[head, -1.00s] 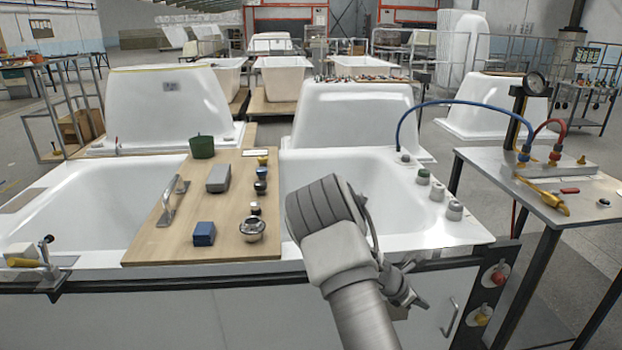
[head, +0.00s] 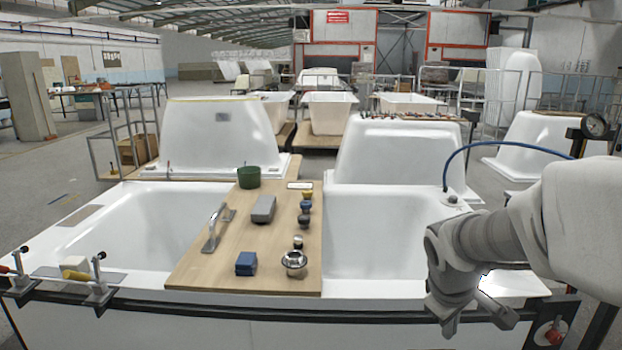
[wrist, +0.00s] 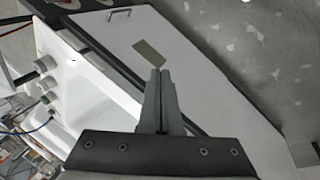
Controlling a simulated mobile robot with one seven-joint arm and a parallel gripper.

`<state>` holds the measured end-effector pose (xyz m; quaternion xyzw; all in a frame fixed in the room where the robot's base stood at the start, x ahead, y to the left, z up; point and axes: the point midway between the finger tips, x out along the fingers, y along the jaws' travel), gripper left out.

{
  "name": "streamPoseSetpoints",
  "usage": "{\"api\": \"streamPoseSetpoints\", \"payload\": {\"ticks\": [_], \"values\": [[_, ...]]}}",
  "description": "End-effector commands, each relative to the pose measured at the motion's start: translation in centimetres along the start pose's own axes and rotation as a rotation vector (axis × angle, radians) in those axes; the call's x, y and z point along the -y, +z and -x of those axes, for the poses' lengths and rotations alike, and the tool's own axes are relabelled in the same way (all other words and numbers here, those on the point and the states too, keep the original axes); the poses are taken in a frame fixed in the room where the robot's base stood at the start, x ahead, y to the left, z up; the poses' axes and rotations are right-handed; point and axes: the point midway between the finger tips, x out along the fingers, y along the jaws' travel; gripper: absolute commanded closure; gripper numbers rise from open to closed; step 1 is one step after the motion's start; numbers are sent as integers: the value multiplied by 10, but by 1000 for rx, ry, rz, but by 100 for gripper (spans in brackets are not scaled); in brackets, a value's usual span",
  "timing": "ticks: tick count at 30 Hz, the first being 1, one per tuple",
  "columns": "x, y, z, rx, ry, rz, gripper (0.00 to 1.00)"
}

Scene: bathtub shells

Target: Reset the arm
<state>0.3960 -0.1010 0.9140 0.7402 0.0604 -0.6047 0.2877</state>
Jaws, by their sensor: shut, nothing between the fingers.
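My gripper (wrist: 160,74) shows in the wrist view with its two fingers together and nothing between them. It hangs beside the white front panel (wrist: 195,85) of the tub stand, apart from any loose object. In the head view my arm enters from the right and bends down in front of the right tub (head: 375,235), so the fingers are hard to make out there.
Clamps (head: 97,280) stand at front left. The wrist view shows bare floor (wrist: 260,50).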

Motion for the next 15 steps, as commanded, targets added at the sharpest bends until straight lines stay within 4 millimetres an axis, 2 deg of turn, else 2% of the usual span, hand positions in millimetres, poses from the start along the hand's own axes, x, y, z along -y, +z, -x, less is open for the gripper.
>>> {"api": "streamPoseSetpoints", "payload": {"ticks": [1, 6, 12, 15], "values": [[7, 4, 16, -32, -11, -50, 100], [35, 19, 60, -114, -61, -212, 100], [72, 41, 102, -198, -121, -381, 100], [88, 51, 117, -231, -146, -448, 100]]}}
